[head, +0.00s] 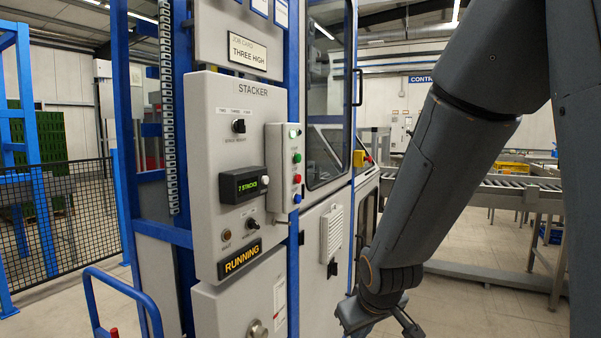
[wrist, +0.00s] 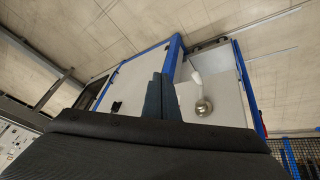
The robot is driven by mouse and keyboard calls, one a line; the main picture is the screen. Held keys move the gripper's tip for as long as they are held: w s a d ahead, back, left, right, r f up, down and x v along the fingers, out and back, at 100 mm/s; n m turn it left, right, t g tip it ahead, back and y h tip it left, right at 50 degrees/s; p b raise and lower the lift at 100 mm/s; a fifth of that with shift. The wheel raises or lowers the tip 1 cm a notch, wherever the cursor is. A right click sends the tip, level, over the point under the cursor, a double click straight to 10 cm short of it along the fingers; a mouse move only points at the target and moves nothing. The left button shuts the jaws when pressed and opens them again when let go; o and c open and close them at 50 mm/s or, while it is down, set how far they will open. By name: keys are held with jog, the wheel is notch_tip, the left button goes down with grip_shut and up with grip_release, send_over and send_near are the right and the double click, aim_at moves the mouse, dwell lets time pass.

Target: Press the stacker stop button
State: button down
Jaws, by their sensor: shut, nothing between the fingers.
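The grey stacker panel (head: 205,120) stands left of centre in the head view, with a lit "RUNNING" sign (head: 240,259) and a "7 STACKS" display (head: 244,184). A pale button box (head: 282,155) on its right side carries a green button (head: 297,158), a red button (head: 297,179) and a blue button (head: 297,198) in a column. Their labels are too small to read. My gripper (head: 375,318) is low and right of the box, apart from it, partly cut off by the frame's bottom. Its fingers (wrist: 158,95) are shut and empty in the wrist view.
A yellow box with a red part (head: 361,158) is on the blue frame right of the panel. A blue rail (head: 125,285) stands at front left, before a mesh fence (head: 70,225). A roller conveyor (head: 490,188) runs behind my arm. A round metal knob (wrist: 203,107) shows in the wrist view.

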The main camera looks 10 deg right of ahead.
aim_at(299, 179)
jog(key=w+r+n+t+y+p, duration=0.1)
jog(key=w+r+n+t+p, duration=0.2)
jog(key=r, duration=1.1)
jog(key=w+d+r+n+t+y+p, duration=0.1)
jog(key=w+r+n+t, duration=0.4)
jog(key=w+r+t, duration=0.5)
jog(key=w+r+y+p, duration=0.1)
jog(key=w+r+p, duration=0.1)
jog(key=w+r, duration=0.2)
jog(key=shift+w+d+r+n+p, duration=0.2)
jog(key=shift+d+r+n+p, duration=0.1)
jog(key=shift+r+p, duration=0.1)
jog(key=shift+a, duration=0.1)
jog(key=w+a+b, duration=0.1)
jog(key=w+a, duration=0.4)
jog(key=a, duration=0.2)
jog(key=shift+w+a, duration=0.1)
jog(key=shift+w, duration=0.05)
jog(key=shift+w+a+b, duration=0.2)
jog(key=shift+a+b, duration=0.05)
jog(key=shift+b, duration=0.05)
